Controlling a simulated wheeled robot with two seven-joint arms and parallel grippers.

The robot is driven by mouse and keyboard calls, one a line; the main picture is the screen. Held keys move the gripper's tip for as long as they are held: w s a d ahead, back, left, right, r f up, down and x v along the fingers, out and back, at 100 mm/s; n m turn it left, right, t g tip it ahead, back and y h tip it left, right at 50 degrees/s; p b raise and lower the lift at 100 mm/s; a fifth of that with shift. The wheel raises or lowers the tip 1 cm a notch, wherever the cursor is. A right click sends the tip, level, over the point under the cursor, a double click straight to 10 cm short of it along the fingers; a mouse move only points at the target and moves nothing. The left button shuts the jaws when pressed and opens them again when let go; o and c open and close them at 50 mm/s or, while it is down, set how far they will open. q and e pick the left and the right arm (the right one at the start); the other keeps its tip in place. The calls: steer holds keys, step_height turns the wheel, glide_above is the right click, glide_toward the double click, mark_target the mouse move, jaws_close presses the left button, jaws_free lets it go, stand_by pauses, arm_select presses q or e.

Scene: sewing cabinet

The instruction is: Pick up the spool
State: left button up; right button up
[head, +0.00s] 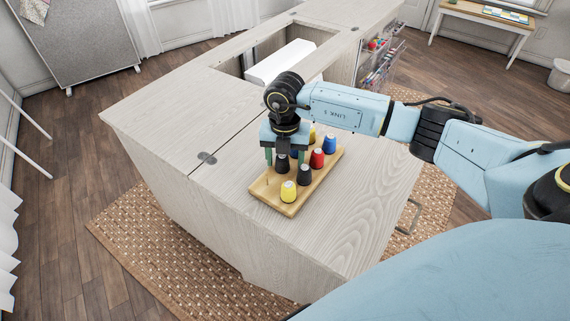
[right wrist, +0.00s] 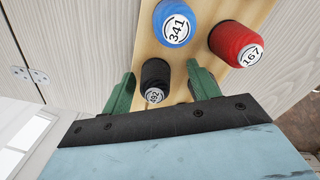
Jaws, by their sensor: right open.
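A wooden tray (head: 266,192) on the cabinet top holds several upright spools. My right gripper (head: 284,161) points down over the tray, open. A black spool (head: 283,164) stands between its fingers in the head view. In the right wrist view my right gripper (right wrist: 160,77) has its two green fingers on either side of a black spool (right wrist: 155,76) labelled 492. A small gap shows on at least one side; I cannot tell how deep the fingers reach. My left gripper is not in view.
Close by are a blue spool (right wrist: 174,22), a red spool (right wrist: 236,42), another black spool (head: 305,174) and a yellow spool (head: 288,192). The cabinet top (head: 355,205) is bare around the tray. An open well with a white machine (head: 282,62) lies behind.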

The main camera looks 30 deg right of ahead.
steer(key=shift+f, duration=0.35)
steer(key=shift+f, duration=0.1)
steer(key=c, duration=1)
steer(key=shift+c, duration=0.2)
